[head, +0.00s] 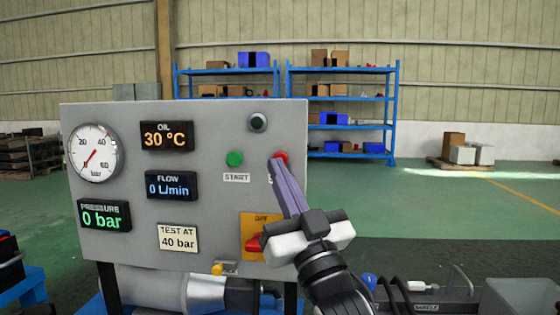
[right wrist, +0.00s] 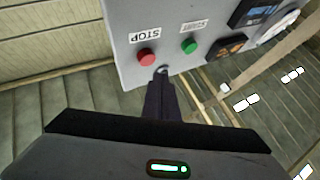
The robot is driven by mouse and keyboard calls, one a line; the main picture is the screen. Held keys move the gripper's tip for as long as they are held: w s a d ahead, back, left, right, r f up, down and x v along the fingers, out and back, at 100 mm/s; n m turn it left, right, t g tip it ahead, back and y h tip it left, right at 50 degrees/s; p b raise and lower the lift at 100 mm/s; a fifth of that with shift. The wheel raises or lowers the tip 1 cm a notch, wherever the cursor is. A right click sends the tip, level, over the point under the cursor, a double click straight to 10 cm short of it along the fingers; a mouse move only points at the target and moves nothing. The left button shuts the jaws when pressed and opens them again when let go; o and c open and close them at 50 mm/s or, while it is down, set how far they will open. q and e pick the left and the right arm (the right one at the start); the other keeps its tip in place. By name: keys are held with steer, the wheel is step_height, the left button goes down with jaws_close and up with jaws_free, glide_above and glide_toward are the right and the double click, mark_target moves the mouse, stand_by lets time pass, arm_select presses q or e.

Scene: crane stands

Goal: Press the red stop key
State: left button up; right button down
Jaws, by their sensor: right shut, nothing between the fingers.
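The red stop key (head: 281,157) is on the upper right of the grey panel (head: 130,245). My right gripper (head: 276,164) is shut and empty, its fingertips in front of the key and covering part of it and most of its label in the head view. In the right wrist view the red stop key (right wrist: 147,57) shows whole beside its STOP label, up and left of my shut fingertips (right wrist: 160,76). There is a gap in the picture between them; I see no contact. My left gripper is not in view.
The green START key (head: 234,158) is left of the red one, and a dark round lamp (head: 258,122) sits above. A red switch on a yellow plate (head: 253,224) is lower down, near my right gripper. Blue shelves (head: 342,72) stand far behind.

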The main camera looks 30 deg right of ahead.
steer(key=shift+s+a, duration=0.6)
steer(key=shift+s, duration=0.2)
steer(key=shift+s+a, duration=0.55)
steer(key=shift+s, duration=0.25)
